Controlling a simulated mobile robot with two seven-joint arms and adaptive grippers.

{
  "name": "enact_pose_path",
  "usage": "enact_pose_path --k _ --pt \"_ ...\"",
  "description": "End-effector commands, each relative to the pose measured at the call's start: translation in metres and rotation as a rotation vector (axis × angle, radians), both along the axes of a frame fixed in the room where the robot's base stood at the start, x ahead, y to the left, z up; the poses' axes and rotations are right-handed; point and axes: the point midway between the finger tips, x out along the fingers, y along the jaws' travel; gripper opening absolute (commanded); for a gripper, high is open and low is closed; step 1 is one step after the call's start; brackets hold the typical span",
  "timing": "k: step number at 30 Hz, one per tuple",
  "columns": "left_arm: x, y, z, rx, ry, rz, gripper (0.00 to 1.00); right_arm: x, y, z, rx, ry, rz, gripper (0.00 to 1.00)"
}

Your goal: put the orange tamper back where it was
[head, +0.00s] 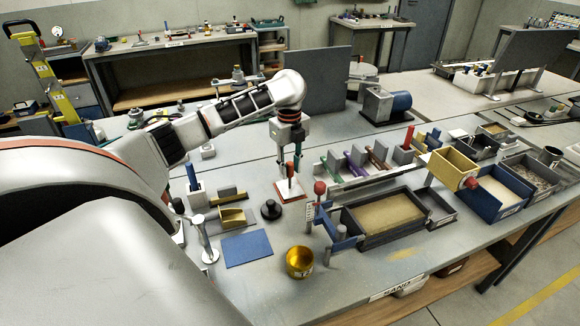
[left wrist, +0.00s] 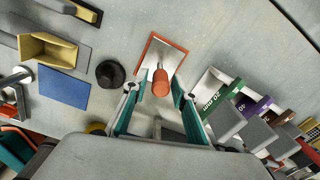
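The orange tamper (head: 290,170) stands upright on the bench beneath my left gripper (head: 288,152). In the left wrist view its orange handle (left wrist: 160,77) points toward the camera, over a square grey plate with an orange border (left wrist: 153,55). I cannot tell whether that border belongs to the tamper or marks the bench. My left gripper also shows in the left wrist view (left wrist: 156,88), its teal fingers apart on either side of the handle, with gaps visible. The tamper's lower end is partly hidden by its own handle. My right gripper is not in view.
A black round knob-like piece (head: 271,209) and a blue mat (head: 247,249) lie left of the tamper. A rack with coloured tags (head: 352,180) stands close on the right. A sand-filled tray (head: 392,238) and a gold cup (head: 299,262) are nearer the front.

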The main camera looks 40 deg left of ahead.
Motion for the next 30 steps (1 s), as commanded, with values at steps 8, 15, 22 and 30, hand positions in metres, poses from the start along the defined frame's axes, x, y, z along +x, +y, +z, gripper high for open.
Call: enact_pose_path --k 8,15,22,30 --pt "0.0 0.0 0.0 0.0 0.0 0.0 0.33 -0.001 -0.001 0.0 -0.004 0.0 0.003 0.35" --pt "0.001 0.0 0.015 0.0 -0.003 0.001 0.33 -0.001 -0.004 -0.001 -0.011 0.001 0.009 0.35" --pt "0.001 0.001 0.061 0.003 -0.006 -0.001 0.33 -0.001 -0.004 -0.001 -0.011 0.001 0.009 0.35" --pt "0.0 0.0 0.108 0.001 -0.002 0.0 0.33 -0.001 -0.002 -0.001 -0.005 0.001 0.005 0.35"
